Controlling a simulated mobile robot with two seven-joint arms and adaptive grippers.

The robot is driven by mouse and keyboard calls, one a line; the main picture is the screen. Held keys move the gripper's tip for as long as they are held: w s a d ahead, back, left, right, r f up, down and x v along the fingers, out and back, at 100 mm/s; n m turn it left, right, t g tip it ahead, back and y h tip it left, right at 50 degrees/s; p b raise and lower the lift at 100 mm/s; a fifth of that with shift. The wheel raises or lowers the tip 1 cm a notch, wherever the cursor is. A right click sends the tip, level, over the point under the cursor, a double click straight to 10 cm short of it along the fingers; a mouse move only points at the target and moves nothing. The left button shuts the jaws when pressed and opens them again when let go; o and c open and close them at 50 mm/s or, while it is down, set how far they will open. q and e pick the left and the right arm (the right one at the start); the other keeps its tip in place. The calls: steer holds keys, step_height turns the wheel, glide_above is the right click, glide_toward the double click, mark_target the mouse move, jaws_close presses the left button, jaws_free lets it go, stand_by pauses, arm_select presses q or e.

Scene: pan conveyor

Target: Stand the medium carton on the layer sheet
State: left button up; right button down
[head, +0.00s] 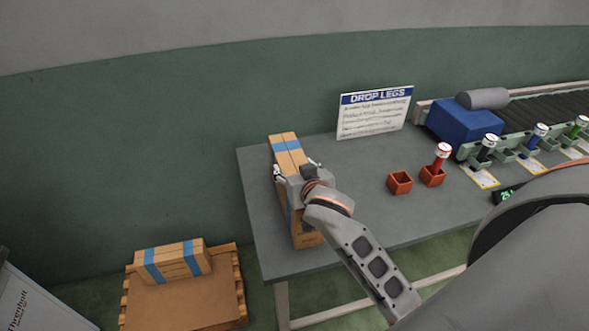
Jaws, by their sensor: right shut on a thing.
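A tall brown carton (287,148) with blue tape stands upright at the left end of the grey table; it appears to be the medium carton. My right gripper (297,173) is shut on it, with a finger showing on its left side. The gripper and wrist hide part of the carton's front. The brown layer sheet (185,302) lies on a wooden pallet on the floor at lower left. My left gripper is not in view.
Another blue-taped carton (173,262) lies at the back of the sheet; the sheet's front is bare. The grey table (350,178) carries a "DROP LEGS" sign (375,112), red holders (400,182) and a conveyor (530,115). A white-grey panel (35,303) stands left of the pallet.

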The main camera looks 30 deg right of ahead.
steer(key=shift+r, duration=0.15)
steer(key=c, duration=0.8)
jaws_free()
steer(key=shift+f, duration=0.2)
